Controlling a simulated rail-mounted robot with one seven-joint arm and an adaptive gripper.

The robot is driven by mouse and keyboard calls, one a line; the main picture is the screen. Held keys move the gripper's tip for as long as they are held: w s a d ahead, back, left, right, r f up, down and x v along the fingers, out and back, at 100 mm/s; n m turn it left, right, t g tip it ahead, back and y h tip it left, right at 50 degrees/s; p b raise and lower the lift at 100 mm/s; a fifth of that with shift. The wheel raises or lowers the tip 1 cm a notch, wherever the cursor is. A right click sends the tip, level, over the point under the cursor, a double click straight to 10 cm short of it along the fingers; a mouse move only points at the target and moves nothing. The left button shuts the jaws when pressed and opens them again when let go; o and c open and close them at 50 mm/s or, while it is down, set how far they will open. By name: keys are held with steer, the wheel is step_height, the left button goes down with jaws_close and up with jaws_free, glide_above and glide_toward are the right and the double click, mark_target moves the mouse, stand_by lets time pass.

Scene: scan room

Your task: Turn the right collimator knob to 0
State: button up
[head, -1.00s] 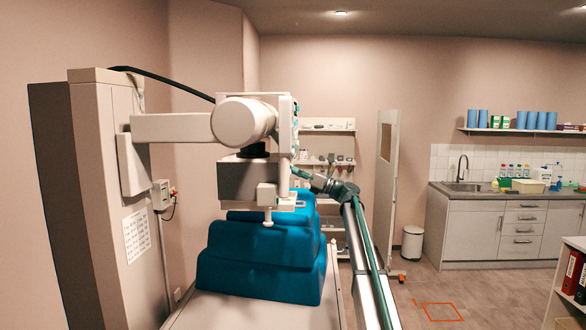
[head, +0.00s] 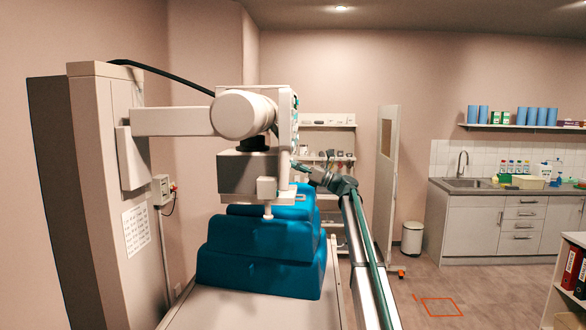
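The collimator (head: 246,172) is a grey box under the white cylindrical tube head (head: 240,115), in the middle of the head view. A small pale block with a short stem (head: 267,206) sits at its front right corner. The right collimator knob cannot be made out; the box's right side is turned away from the camera. My gripper (head: 297,167) is at the right edge of the collimator, its tip pointing left towards it. Whether it touches anything cannot be told. It is too small to see if its fingers are open or shut.
Stepped blue cushions (head: 260,270) stand on a pale table (head: 200,312) below the collimator. A tall column (head: 120,180) carries the tube head from the left. Shelves (head: 327,125) and an open door (head: 386,170) stand behind. The floor to the right is mostly clear.

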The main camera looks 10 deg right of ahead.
steer(key=n+p, duration=0.1)
steer(key=p, duration=0.1)
steer(key=n+g+p, duration=0.1)
steer(key=n+p, duration=0.1)
steer(key=n+g+p, duration=0.1)
steer(key=p, duration=0.1)
steer(key=shift+w+r+n+y+p, duration=0.1)
steer(key=shift+r+n+y+p, duration=0.2)
steer(key=shift+r+p, duration=0.1)
steer(key=shift+f+n+g+p, duration=0.3)
steer(key=shift+n+p, duration=0.2)
steer(key=shift+p, duration=0.25)
steer(key=shift+f, duration=0.1)
steer(key=o, duration=1.1)
steer(key=shift+o, duration=0.2)
steer(key=shift+d, duration=0.15)
steer(key=v, duration=1.1)
steer(key=shift+d+f, duration=0.2)
steer(key=shift+d, duration=0.15)
